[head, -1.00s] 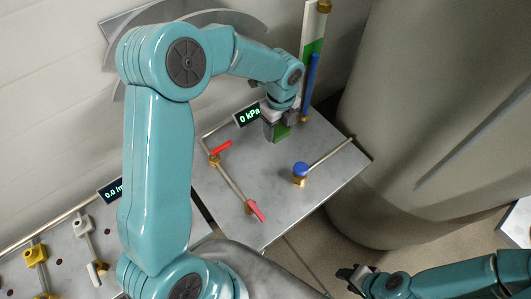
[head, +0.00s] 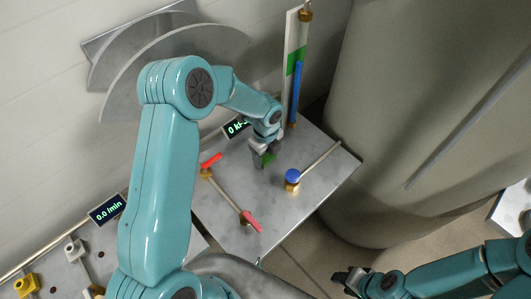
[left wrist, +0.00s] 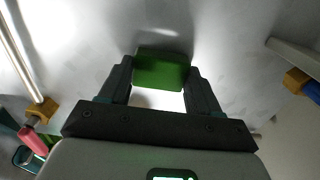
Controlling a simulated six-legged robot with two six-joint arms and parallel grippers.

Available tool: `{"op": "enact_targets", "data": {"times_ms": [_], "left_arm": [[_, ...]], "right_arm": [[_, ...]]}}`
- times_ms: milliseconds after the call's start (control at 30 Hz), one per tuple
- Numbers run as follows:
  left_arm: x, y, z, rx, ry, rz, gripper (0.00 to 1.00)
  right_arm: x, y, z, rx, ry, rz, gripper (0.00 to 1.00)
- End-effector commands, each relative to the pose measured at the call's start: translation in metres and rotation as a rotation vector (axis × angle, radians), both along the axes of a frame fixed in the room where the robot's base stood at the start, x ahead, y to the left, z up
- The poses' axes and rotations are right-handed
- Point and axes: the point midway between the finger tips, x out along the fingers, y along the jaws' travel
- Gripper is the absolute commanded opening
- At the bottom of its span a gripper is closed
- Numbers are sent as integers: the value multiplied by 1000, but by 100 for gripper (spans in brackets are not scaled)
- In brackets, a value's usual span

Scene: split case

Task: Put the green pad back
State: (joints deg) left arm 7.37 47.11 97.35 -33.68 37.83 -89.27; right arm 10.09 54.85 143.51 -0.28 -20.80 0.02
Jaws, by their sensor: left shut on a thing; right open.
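The green pad (head: 268,159) is a small green block between the fingers of my left gripper (head: 263,156), over the grey metal panel (head: 230,213). My left gripper is shut on it. In the left wrist view the pad (left wrist: 162,70) sits squarely between the two dark fingertips (left wrist: 160,78), with pale grey surface behind it. Whether the pad touches the panel I cannot tell. My right gripper (head: 347,279) is open and empty at the lower right, away from the panel, in front of the floor.
A blue-knobbed valve (head: 292,178) with a rod stands right of my left gripper. A pipe with red handles (head: 251,221) lies left and in front. Behind stands a white board (head: 290,40) with a green band and blue tube. A large grey column (head: 420,110) stands right.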

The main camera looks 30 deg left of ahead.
Motion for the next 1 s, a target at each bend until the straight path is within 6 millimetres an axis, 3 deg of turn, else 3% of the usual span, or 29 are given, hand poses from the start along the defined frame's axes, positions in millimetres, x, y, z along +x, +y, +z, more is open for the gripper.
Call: {"op": "enact_targets", "data": {"times_ms": [300,333,400,667,800,1000], "left_arm": [[-1,2,-6,0,0,0,38],[-1,2,-4,0,0,0,72],[-1,2,-4,0,0,0,88],[-1,1,-3,0,0,0,88],[0,2,8,1,-3,1,88],[0,1,51,1,-7,0,88]], "right_arm": [[0,0,-6,0,0,0,43],[0,0,-4,0,0,0,43],[0,0,-4,0,0,0,43],[0,0,-3,0,0,0,43],[0,0,-1,0,0,0,43],[0,0,-9,0,0,0,43]]}}
